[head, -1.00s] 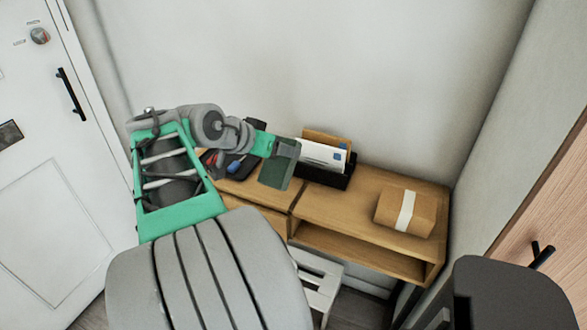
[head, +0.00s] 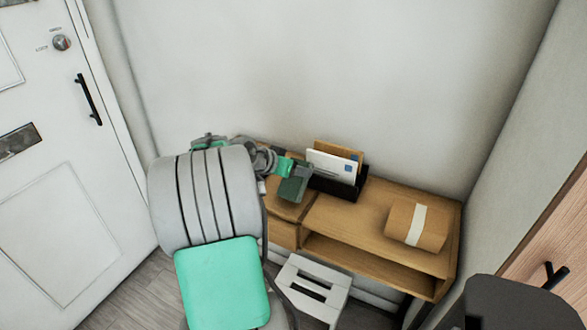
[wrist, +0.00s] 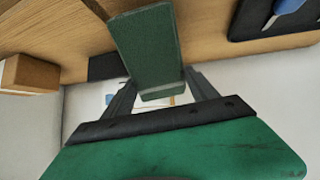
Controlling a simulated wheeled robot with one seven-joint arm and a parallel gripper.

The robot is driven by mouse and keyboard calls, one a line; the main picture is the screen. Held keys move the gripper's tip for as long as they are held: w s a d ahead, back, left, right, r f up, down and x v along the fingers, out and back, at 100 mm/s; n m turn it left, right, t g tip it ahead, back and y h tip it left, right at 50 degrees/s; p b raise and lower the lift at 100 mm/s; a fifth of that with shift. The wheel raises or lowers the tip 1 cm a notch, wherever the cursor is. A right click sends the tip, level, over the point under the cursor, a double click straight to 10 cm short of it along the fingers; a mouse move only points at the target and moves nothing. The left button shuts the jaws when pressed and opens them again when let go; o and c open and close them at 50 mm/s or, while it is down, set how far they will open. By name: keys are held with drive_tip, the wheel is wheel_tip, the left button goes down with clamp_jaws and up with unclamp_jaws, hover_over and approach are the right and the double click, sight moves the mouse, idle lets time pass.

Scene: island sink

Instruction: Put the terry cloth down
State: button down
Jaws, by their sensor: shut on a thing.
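The terry cloth is a dark green, folded-looking flat piece (head: 293,189) in the head view, at the left part of the wooden desk, just left of the letter holder. My gripper (head: 301,169) is shut on it. In the wrist view the cloth (wrist: 148,45) stands out from between the two fingers of my gripper (wrist: 160,88), with the desk's wood behind it. I cannot tell whether the cloth touches the desk top. My arm hides part of the desk's left end in the head view.
A black letter holder (head: 340,188) with envelopes stands right beside the cloth. A brown parcel (head: 418,226) lies at the desk's right end. Bare desk top (head: 365,212) lies between them. A dark tray (wrist: 275,28) with a blue item shows in the wrist view. A white stool (head: 311,287) stands below.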

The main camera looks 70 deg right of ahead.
drive_tip(key=shift+f, duration=0.2)
drive_tip(key=shift+c, duration=1.2)
unclamp_jaws()
drive_tip(key=shift+r, duration=0.15)
